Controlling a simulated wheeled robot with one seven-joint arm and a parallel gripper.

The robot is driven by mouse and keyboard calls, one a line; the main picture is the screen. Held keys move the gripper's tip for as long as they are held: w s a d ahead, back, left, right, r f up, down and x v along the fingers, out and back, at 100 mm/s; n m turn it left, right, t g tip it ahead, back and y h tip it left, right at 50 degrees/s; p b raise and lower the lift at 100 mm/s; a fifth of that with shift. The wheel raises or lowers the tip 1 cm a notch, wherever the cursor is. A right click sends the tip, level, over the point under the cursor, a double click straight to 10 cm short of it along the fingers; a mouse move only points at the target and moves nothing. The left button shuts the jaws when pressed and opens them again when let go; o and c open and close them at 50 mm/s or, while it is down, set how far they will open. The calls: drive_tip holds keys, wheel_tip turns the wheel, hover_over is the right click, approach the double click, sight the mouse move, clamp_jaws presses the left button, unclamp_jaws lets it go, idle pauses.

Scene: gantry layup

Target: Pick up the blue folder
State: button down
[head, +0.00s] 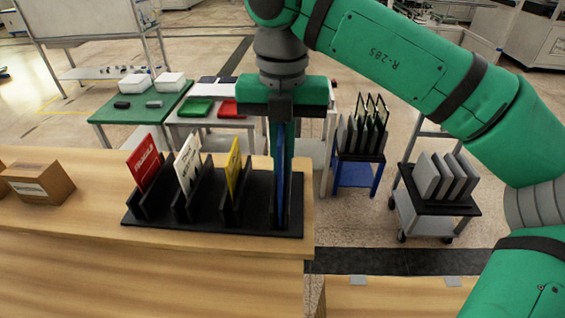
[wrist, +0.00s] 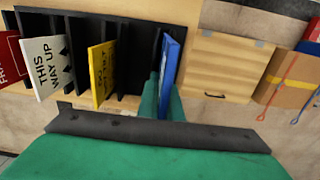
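The blue folder (head: 281,170) stands upright in the rightmost slot of a black rack (head: 215,225) on the wooden table. In the wrist view the blue folder (wrist: 169,62) shows its upper edge and narrow face. My gripper (head: 281,150) points straight down over that slot, with one finger on each side of the folder. The wrist view also shows my gripper (wrist: 163,95) with its green fingers flanking the folder. Whether the fingers press on it or leave a small gap is not clear.
Left of it in the rack stand a yellow folder (head: 233,168), a white one (head: 187,165) and a red one (head: 145,162). A cardboard box (head: 38,183) is on the table's left. The table's right edge is close to the rack. Carts with panels (head: 440,177) stand beyond.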

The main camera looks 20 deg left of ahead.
idle(0.3)
wheel_tip(320, 180, up, 9)
drive_tip(key=shift+s+f, duration=0.1)
drive_tip(key=shift+s, duration=0.05)
drive_tip(key=shift+r, duration=0.65)
drive_tip(key=shift+w, duration=0.2)
drive_tip(key=shift+d, duration=0.1)
drive_tip(key=shift+s, duration=0.15)
